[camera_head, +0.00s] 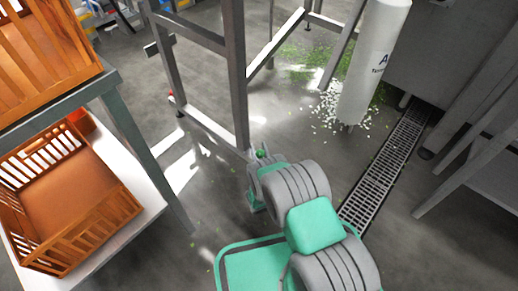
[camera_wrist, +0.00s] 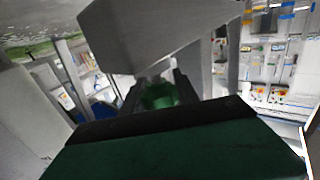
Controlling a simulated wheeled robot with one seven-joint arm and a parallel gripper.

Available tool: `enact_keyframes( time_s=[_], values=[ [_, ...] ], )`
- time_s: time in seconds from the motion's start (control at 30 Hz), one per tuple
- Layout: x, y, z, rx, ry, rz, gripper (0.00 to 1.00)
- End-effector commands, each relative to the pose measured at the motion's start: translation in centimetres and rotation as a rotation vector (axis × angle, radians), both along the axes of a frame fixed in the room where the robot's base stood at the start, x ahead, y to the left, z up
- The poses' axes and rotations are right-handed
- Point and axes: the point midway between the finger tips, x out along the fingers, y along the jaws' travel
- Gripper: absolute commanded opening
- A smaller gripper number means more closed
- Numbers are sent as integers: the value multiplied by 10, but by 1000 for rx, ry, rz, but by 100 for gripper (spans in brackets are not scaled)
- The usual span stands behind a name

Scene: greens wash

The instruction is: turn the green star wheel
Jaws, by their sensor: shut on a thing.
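The green star wheel (camera_wrist: 158,96) sits between my two dark fingers in the middle of the wrist view. My gripper (camera_wrist: 157,90) is shut on it. In the head view a small green part that looks like the wheel (camera_head: 261,154) shows beside the grey metal post, just past the end of my arm. My arm hides most of the gripper and the wheel's mounting there. The wheel's star shape and how far it is turned cannot be made out.
Orange crates (camera_head: 128,202) stand on a shelf rack at the left. A white cylinder (camera_head: 374,60) hangs or stands at the upper right, with white bits and green scraps on the floor around it. A floor drain grate (camera_head: 385,165) runs at the right. Grey metal posts stand close to my arm.

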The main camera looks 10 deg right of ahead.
Motion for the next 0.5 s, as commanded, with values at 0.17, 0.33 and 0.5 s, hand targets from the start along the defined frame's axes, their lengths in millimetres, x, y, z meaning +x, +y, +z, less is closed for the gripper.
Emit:
enact_keyframes(
  time_s=[0.17, 0.33, 0.5],
  values=[
    [0, 0, 0, 0, 0, 0, 0],
    [0, 1, 0, 0, 0, -12, 0],
    [-1, 0, 0, 0, 0, -49, 0]
  ],
)
